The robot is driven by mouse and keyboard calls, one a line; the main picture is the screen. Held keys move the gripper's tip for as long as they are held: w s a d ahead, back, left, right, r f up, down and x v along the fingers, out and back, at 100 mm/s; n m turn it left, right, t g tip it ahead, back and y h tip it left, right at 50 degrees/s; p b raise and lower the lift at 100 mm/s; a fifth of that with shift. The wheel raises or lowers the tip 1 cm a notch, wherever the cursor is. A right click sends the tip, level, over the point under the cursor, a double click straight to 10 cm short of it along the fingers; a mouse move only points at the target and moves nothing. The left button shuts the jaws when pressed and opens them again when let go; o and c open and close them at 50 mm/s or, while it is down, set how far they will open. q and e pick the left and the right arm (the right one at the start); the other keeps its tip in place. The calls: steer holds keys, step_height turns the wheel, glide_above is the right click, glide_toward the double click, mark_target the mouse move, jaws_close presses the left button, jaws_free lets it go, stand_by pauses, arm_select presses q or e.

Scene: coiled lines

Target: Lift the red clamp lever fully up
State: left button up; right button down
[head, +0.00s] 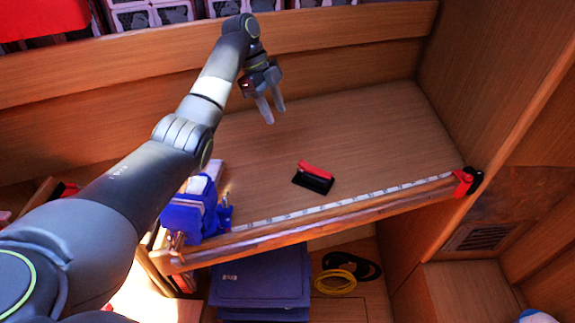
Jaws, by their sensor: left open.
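A red lever (316,169) lies low along the top of a black base (312,183) on the wooden bench top. It looks folded down, almost flat. My left gripper (275,114) is open and empty, above the bench and behind the lever to the left, with its fingers pointing down. It is clearly apart from the lever. My right gripper is not in view.
A blue vise (197,212) sits at the bench's front left corner. A measuring strip (350,200) runs along the front edge to a red and black piece (464,183). A wooden side wall (490,60) bounds the right. The bench around the lever is clear.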

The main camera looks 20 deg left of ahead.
arm_select(q)
step_height(320, 180, down, 4)
steer(key=w+d+b, duration=0.2)
steer(key=w+d, duration=0.1)
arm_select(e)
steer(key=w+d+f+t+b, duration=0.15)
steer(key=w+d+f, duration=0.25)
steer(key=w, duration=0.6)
arm_select(q)
glide_above(301, 163)
steer(key=a, duration=0.2)
step_height(301, 163, down, 7)
steer(key=x, duration=0.1)
steer(key=p+x, duration=0.1)
steer(key=x, duration=0.2)
steer(key=shift+w+a+f+p, duration=0.1)
steer(key=shift+a+f+p, duration=0.1)
steer(key=shift+f+p, duration=0.25)
steer(key=shift+w+f, duration=0.1)
steer(key=shift+f, duration=0.1)
steer(key=shift+c, duration=0.8)
steer(key=c, duration=0.5)
jaws_close()
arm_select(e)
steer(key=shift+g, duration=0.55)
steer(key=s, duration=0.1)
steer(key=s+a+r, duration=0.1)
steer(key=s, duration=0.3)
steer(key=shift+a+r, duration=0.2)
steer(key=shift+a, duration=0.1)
